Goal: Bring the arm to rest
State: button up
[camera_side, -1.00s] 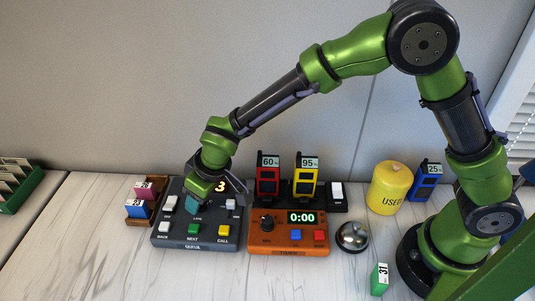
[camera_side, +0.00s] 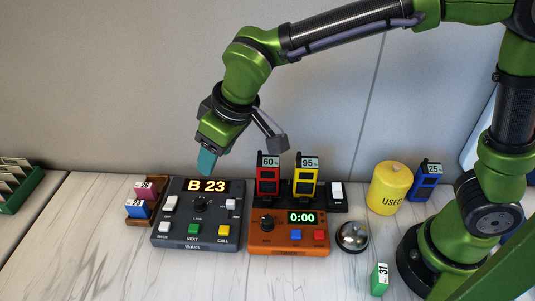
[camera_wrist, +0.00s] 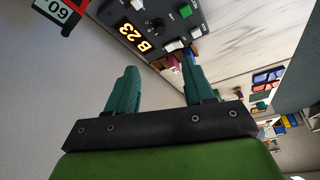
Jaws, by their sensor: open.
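My gripper (camera_side: 207,160) is raised in the air above the back of the grey queue console (camera_side: 170,236), apart from it. In the wrist view my gripper (camera_wrist: 157,88) shows two teal fingers spread apart with nothing between them. The console's lit display (camera_side: 207,186) reads B 23, and the same display also shows in the wrist view (camera_wrist: 134,35). The console has a dark knob and several buttons, among them green and yellow ones.
Right of the console stands an orange timer (camera_side: 270,250) reading 0:00. Behind it are a red radio (camera_side: 268,178) and a yellow radio (camera_side: 305,180) in a charger. A bell (camera_side: 352,236), a yellow canister (camera_side: 390,188), a blue radio (camera_side: 427,185) and a green tag (camera_side: 379,279) stand further right.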

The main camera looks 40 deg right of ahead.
jog(key=s+d+r+m+t, duration=0.1)
jog(key=s+d+r+m, duration=0.1)
jog(key=s+d+m, duration=0.2)
jog(key=s+d+r+m+t, duration=0.2)
jog(key=s+d+m, duration=0.2)
jog(key=s+d, duration=0.6)
jog(key=d, duration=0.8)
jog(key=shift+s+d+r, duration=0.15)
jog(key=shift+d, duration=0.15)
jog(key=shift+m, duration=0.3)
